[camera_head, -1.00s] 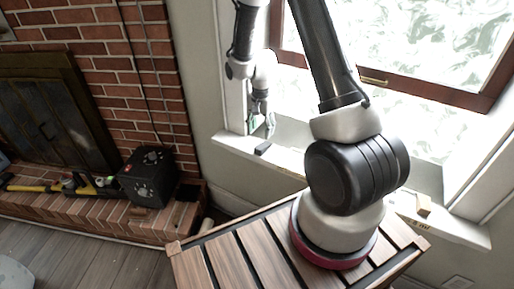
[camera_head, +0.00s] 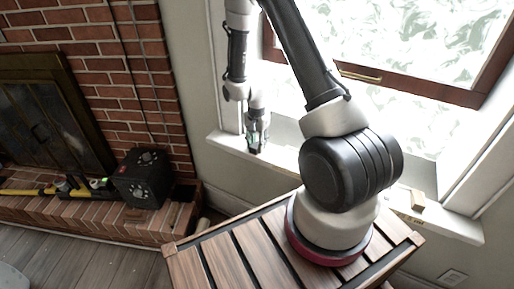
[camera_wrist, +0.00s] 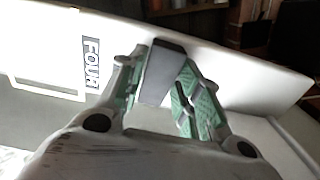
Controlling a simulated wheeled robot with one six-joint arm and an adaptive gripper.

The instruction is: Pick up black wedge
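The black wedge (camera_wrist: 163,72) shows in the wrist view as a dark grey block between the two fingertips of my gripper (camera_wrist: 162,66). The fingers have green pads, lean inward, and sit against its two sides with no clear gap. In the head view my gripper (camera_head: 257,142) is low over the white window sill (camera_head: 285,156). There the fingers largely hide the wedge, and I cannot tell whether it still touches the sill.
A small tan block (camera_head: 417,199) lies farther right on the sill. The window frame (camera_head: 425,88) rises behind. A black box (camera_head: 146,178) and yellow tools (camera_head: 25,191) are on the brick hearth. A slatted wooden surface (camera_head: 215,262) is under my arm.

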